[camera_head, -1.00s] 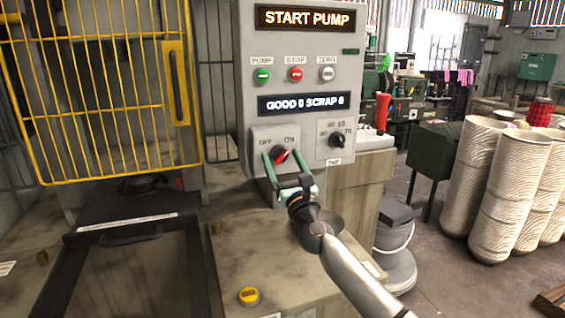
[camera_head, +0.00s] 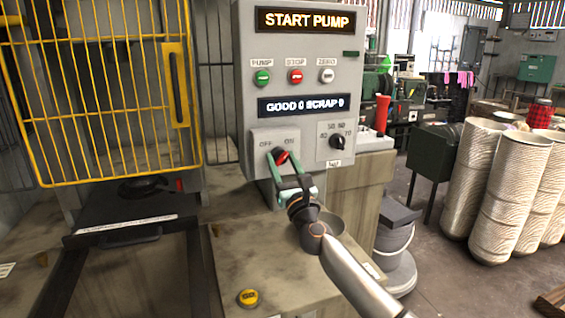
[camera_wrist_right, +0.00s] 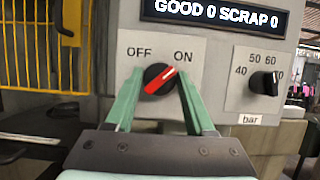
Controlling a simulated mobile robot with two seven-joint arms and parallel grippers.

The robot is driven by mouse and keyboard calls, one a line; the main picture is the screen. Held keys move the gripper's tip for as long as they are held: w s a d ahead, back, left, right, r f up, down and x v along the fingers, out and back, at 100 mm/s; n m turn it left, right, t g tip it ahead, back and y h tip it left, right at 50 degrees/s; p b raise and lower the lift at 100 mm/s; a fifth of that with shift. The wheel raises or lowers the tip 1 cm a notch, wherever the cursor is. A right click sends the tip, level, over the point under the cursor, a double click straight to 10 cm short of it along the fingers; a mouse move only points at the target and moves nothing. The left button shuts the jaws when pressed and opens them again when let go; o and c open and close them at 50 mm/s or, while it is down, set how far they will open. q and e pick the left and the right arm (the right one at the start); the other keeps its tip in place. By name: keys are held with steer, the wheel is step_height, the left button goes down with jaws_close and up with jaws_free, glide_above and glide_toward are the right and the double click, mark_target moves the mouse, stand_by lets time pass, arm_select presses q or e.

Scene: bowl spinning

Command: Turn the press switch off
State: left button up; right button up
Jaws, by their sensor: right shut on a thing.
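The press switch is a round black knob with a red pointer (camera_head: 281,157), on a grey plate marked OFF and ON on the control box. In the right wrist view the fingertips (camera_wrist_right: 160,76) flank the knob's left and right sides. My left gripper is out of view.
The control box (camera_head: 366,100) shows START PUMP and GOOD 0 SCRAP 0. A bar dial (camera_head: 337,142) sits right of the switch, with green, red and white buttons above. A yellow cage door (camera_head: 177,84) stands left. A yellow GO button (camera_head: 249,297) is on the bench.

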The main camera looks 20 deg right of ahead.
jaws_close()
steer(key=shift+n, duration=0.5)
steer(key=n+y+p, duration=0.1)
steer(key=n+y, duration=0.1)
steer(key=n, duration=0.2)
steer(key=shift+d+y, duration=0.1)
steer(key=shift+y, duration=0.2)
steer(key=n+g+y, duration=0.1)
steer(key=n, duration=0.2)
steer(key=n+g+y+p, duration=0.1)
steer(key=n, duration=0.1)
steer(key=n+y+p, duration=0.1)
steer(key=n, duration=0.2)
steer(key=shift+d+r+n+g, duration=0.1)
steer(key=shift+n+g, duration=0.2)
steer(key=shift+g, duration=0.1)
steer(key=n+g+p, duration=0.1)
steer(key=n, duration=0.1)
steer(key=n+y, duration=0.1)
steer(key=n, duration=0.2)
steer(key=shift+r+g+p, duration=0.15)
steer(key=shift+g+p, duration=0.2)
steer(key=shift+g, duration=0.05)
steer(key=shift+n+g+p, duration=0.7)
steer(key=shift+n+p, duration=0.3)
steer(key=shift+n, duration=0.9)
